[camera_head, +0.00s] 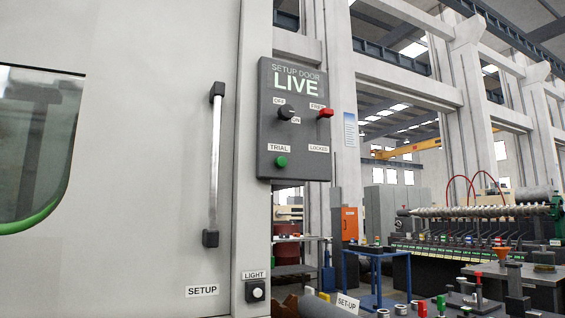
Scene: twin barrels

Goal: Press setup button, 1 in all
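A dark grey panel (263,150) headed "SETUP DOOR LIVE" hangs right of a large pale door (150,130). It carries a black knob (286,113) marked OFF and ON, a red switch (325,113) near the FREE label with LOCKED below, and a round green button (281,162) under the TRIAL label. The door has a SETUP label (202,291). A white button (257,292) sits under a LIGHT label on the door frame. A SET-UP sign (347,303) stands at the bottom edge. I cannot tell which button is the setup button. Neither gripper is in view.
A vertical handle (215,165) stands out from the door, left of the panel. A window (35,145) is at far left. Small red and green parts show at the bottom.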

